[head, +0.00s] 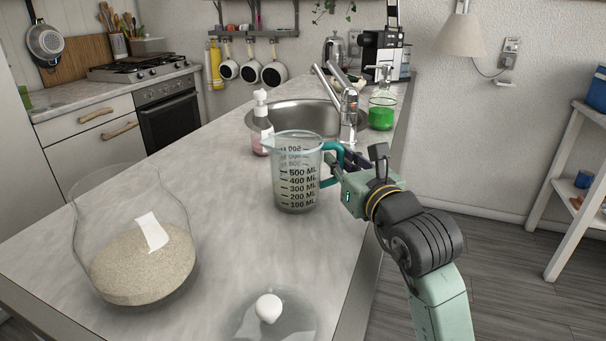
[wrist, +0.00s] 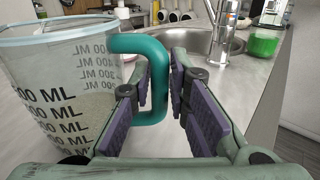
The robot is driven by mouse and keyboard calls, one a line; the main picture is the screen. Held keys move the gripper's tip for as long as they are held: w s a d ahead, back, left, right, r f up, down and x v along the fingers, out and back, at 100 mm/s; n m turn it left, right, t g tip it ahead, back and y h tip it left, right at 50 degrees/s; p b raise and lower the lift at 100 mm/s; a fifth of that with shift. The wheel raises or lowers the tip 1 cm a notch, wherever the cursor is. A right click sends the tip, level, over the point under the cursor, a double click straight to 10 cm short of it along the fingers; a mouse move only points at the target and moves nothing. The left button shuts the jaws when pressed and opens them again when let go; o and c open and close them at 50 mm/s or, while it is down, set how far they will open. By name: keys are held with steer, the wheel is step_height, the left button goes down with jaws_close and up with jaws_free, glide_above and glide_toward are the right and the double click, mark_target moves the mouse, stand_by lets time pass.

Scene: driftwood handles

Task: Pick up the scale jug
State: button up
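The scale jug (head: 297,178) is clear, with black ML markings and a teal handle (head: 330,163). It stands upright on the counter, in front of the sink. In the wrist view the jug (wrist: 60,95) fills the left side, with its handle (wrist: 155,85) near the middle. My gripper (head: 345,168) is at the handle from the right. In the wrist view my gripper (wrist: 158,105) is open, with the handle's vertical bar between its purple pads.
A glass vase of sand (head: 135,265) stands at the front left of the counter (head: 235,240). A clear lidded dish (head: 268,308) is at the front.

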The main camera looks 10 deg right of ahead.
jaws_close()
steer(key=shift+r, duration=0.2)
stand_by(0.5)
